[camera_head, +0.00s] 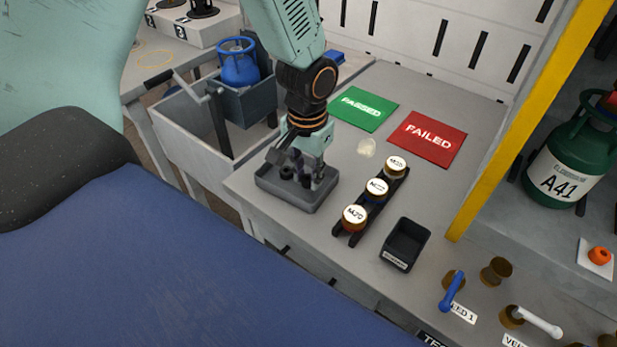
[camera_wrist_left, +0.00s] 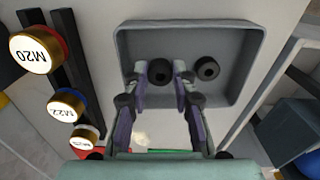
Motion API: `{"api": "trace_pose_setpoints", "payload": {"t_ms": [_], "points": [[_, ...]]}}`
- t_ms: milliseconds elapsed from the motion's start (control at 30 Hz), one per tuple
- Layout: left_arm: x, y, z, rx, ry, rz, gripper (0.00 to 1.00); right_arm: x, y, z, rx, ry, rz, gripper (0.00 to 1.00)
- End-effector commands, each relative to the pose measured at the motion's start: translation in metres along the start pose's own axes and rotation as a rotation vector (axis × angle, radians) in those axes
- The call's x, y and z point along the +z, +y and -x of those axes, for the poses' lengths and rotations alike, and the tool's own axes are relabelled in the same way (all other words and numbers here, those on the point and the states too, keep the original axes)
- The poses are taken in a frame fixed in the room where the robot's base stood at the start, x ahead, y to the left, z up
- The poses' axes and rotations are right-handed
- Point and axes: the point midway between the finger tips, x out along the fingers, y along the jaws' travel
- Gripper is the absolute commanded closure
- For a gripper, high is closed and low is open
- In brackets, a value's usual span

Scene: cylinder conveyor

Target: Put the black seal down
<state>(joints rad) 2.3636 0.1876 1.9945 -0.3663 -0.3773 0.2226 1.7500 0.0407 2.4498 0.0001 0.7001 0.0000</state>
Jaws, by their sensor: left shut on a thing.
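My left gripper (camera_head: 302,168) reaches down from above into a grey tray (camera_head: 318,203) near the left edge of the bench. In the left wrist view its fingers (camera_wrist_left: 161,68) are closed around one black seal (camera_wrist_left: 160,73), inside the tray's outline. I cannot tell whether this seal touches the tray floor. A second black seal (camera_wrist_left: 207,68) lies in the tray just right of the fingers. In the head view the fingers partly hide the seals. My right gripper is not in view.
A rack of labelled cylinders (camera_head: 377,189) and a small black bin (camera_head: 406,242) stand right of the tray. Green PASSED (camera_head: 362,108) and red FAILED (camera_head: 428,139) mats lie behind. A blue gas bottle (camera_head: 238,65) is at the left, a yellow post (camera_head: 520,125) at the right.

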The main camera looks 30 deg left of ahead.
Motion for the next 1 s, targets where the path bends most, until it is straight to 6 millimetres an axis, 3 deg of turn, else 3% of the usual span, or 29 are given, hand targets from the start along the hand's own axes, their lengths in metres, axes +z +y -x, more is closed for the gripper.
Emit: {"api": "trace_pose_setpoints", "payload": {"t_ms": [100,500,533,600,1000], "points": [[-0.0011,0.0,-0.0145,0.0,0.001,0.0,0.89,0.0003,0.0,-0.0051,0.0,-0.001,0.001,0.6],[-0.0021,0.0001,-0.0178,0.0,0.0,0.0,0.89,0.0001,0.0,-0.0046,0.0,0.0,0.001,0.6],[-0.0023,0.0001,-0.0173,0.0,0.0,0.0,0.71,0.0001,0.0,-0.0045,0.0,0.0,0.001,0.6],[-0.0023,0.0001,-0.0171,0.0,0.001,0.0,0.65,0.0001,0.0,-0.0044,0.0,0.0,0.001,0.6],[-0.003,0.0002,-0.0098,0.0,0.003,0.0,0.64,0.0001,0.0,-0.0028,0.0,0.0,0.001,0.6]]}}
